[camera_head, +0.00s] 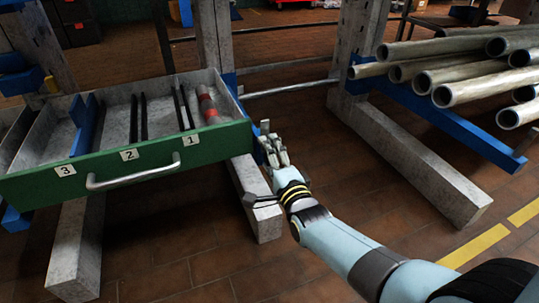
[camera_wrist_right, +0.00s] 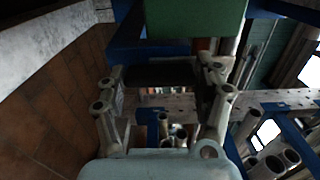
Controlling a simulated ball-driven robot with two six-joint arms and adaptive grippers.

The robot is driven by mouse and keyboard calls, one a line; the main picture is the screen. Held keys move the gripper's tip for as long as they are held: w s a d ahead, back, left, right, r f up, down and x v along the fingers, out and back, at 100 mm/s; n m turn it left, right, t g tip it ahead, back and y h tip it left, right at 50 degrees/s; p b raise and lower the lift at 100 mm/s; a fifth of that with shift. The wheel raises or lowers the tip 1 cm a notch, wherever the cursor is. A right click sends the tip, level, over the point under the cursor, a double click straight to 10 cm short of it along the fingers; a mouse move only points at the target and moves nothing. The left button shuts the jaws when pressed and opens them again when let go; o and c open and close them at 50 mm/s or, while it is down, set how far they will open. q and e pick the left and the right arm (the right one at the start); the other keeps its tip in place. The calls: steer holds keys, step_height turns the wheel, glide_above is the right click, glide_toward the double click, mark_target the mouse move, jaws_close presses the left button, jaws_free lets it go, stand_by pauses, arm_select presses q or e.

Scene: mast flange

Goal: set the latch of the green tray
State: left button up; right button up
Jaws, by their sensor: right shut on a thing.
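The green tray (camera_head: 215,146) is an open drawer in the rack, with a green front, a metal handle (camera_head: 135,180) and labels 1, 2 and 3. Part of a green face (camera_wrist_right: 195,18) shows at the top of the right wrist view. My right gripper (camera_head: 269,142) is just beyond the right end of the tray's front. In the right wrist view its fingers (camera_wrist_right: 165,80) are shut on a dark flat piece (camera_wrist_right: 160,75), apparently the latch. In the head view that piece is hidden by the fingers. My left gripper is not in view.
Inside the tray are dark dividers and a red-banded cylinder (camera_head: 209,106). A grey post foot (camera_head: 256,205) stands close below my right gripper. Metal pipes (camera_head: 465,75) lie on blue arms (camera_head: 445,125) at the right. Brick floor lies open between the posts.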

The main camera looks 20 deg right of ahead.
steer(key=shift+s+f, duration=0.15)
steer(key=shift+f, duration=0.1)
steer(key=o, duration=1.7)
steer(key=shift+r, duration=0.15)
steer(key=s, duration=1.2)
steer(key=shift+d, duration=0.25)
